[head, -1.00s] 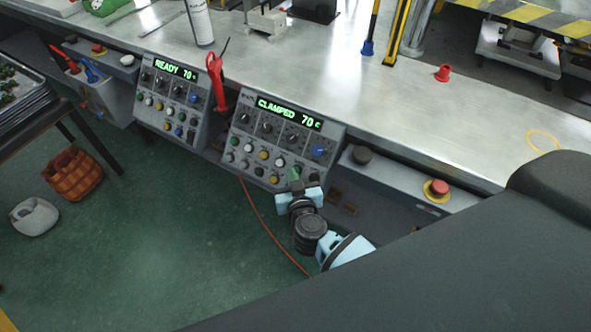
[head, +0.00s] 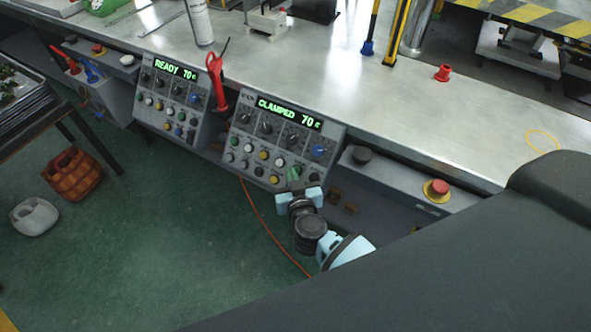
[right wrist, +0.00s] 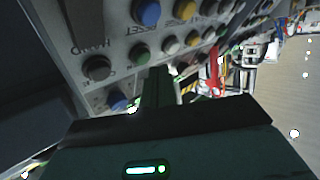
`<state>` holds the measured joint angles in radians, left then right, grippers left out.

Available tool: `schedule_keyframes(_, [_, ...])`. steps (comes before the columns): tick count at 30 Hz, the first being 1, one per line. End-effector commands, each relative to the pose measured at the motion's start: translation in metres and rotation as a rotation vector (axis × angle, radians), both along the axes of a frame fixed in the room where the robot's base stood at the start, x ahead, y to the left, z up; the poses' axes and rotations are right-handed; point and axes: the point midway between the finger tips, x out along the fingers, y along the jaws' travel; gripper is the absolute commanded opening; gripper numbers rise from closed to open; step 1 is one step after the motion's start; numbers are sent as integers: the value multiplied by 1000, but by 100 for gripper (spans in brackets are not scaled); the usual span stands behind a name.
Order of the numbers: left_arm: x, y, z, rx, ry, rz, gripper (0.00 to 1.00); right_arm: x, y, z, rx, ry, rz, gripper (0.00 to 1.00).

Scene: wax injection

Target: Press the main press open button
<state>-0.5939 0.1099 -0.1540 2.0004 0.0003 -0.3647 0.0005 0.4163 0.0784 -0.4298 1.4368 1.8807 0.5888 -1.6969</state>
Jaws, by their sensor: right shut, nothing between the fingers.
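The main press control panel (head: 251,130) is the right-hand of two grey panels on the bench front. Its green display (head: 289,113) reads CLAMPED 70 C. Rows of knobs and coloured buttons sit below it, some covered by my gripper. My right gripper (head: 294,176) is shut and empty, its green fingertips at the panel's lower right buttons. I cannot tell whether the fingertips touch a button. My left gripper is out of view.
A second panel (head: 150,92) reading READY 70 C stands to the left. A red-handled tool (head: 216,82) stands between the panels. A red emergency button (head: 439,187) on yellow is to the right. A red cable hangs below the panel.

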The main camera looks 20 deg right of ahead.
Motion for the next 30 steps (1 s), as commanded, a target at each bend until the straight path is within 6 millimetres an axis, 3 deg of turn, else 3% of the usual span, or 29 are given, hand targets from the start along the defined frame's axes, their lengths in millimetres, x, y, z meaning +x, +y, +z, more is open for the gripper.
schedule_keyframes(30, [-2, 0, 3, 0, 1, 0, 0, 5, -7, -7, 0, 0, 0, 0])
